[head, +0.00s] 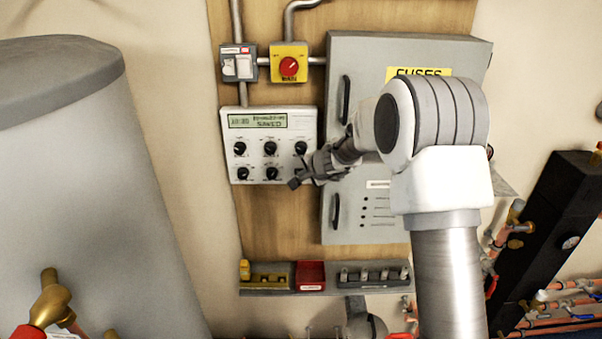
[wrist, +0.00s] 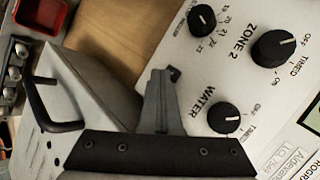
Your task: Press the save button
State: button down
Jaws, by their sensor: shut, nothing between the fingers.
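A white control panel (head: 287,125) hangs on the wooden board, with a green display (head: 258,121) and two rows of black knobs. I cannot pick out a save button in either view. My gripper (head: 296,182) is at the panel's lower right, by the knobs. In the wrist view my shut, empty gripper (wrist: 172,74) points at the panel's edge, beside the WATER knob (wrist: 223,117) and ZONE 2 knob (wrist: 273,49). I cannot tell whether the fingertips touch the panel.
A grey fuse box (head: 345,60) with handles stands right of the panel, partly behind my arm. A red switch (head: 289,66) and a grey switch (head: 239,66) sit above. A shelf with a red bin (head: 311,275) is below. A grey tank (head: 80,180) stands left.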

jog(key=shift+s+b, duration=0.75)
jog(key=shift+b, duration=0.05)
jog(key=shift+s, duration=0.1)
jog(key=s+b, duration=0.3)
jog(key=s, duration=0.1)
jog(key=shift+s+b, duration=0.4)
